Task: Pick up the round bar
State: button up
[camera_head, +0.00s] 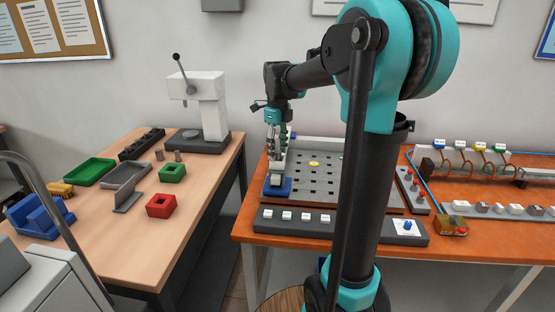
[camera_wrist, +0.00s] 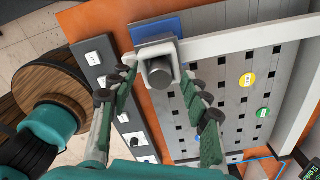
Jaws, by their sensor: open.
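A grey round bar (camera_wrist: 159,72) shows end-on in the wrist view, seated in a light grey holder (camera_wrist: 152,48) on a blue base (camera_wrist: 155,27). In the head view the blue base (camera_head: 277,194) sits at the left end of the perforated plate, with the light holder (camera_head: 276,181) on it. My gripper (camera_wrist: 158,78) is open, one finger on each side of the bar, with visible gaps to it. In the head view my gripper (camera_head: 277,152) points down just above the holder. The bar's lower part is hidden.
The perforated plate (camera_head: 315,183) carries a yellow disc (camera_wrist: 247,80) and a green disc (camera_wrist: 263,113). A dark strip with white buttons (camera_head: 325,217) runs along its front. A white rail (camera_wrist: 230,42) passes beside the holder. Trays and a press (camera_head: 208,100) stand on the left table.

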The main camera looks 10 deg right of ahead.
grip_shut()
dwell(0.3)
dwell(0.3)
